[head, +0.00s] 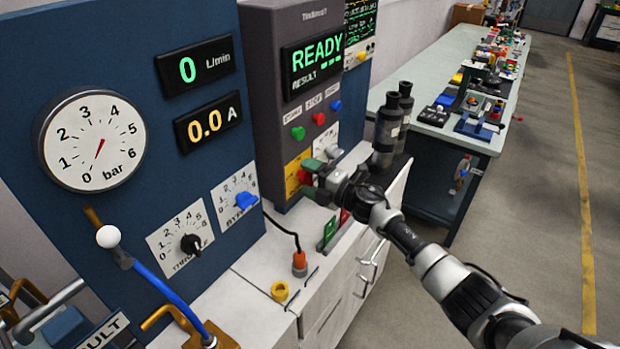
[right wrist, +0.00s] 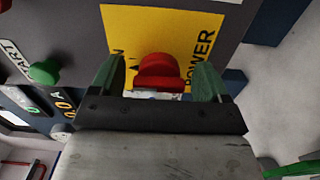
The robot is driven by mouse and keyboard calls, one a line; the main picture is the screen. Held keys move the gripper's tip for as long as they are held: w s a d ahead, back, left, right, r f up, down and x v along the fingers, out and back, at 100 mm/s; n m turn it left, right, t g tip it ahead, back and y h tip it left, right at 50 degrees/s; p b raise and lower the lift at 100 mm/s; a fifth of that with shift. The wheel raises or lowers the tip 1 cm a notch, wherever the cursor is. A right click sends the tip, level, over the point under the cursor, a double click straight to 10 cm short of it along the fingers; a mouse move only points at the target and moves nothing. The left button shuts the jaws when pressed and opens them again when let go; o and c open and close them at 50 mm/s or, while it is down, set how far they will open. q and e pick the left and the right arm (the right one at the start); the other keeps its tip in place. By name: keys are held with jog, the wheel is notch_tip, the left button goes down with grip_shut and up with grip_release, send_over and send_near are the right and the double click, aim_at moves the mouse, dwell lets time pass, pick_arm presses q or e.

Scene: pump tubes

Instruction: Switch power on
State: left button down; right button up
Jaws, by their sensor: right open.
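The red power knob (right wrist: 160,72) sits on a yellow plate (right wrist: 125,35) lettered POWER in the right wrist view. In the head view the yellow plate (head: 292,182) is low on the grey test unit (head: 262,75), with the red knob (head: 305,176) partly hidden by my gripper. My right gripper (head: 311,179) is open at the knob. In the right wrist view its two green fingers (right wrist: 158,80) stand one on each side of the knob, apart from it as far as I can see. My left gripper does not show.
The unit's screen (head: 317,64) reads READY. Green, red and blue buttons (head: 318,118) sit above the plate. The blue panel (head: 110,30) at left holds a pressure gauge (head: 92,142) and dials. A cluttered bench (head: 455,140) stands at right, with open floor beside it.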

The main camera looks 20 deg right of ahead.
jog(key=b+v, duration=0.1)
jog(key=v, duration=1)
jog(key=shift+b, duration=0.35)
jog(key=shift+a, duration=0.1)
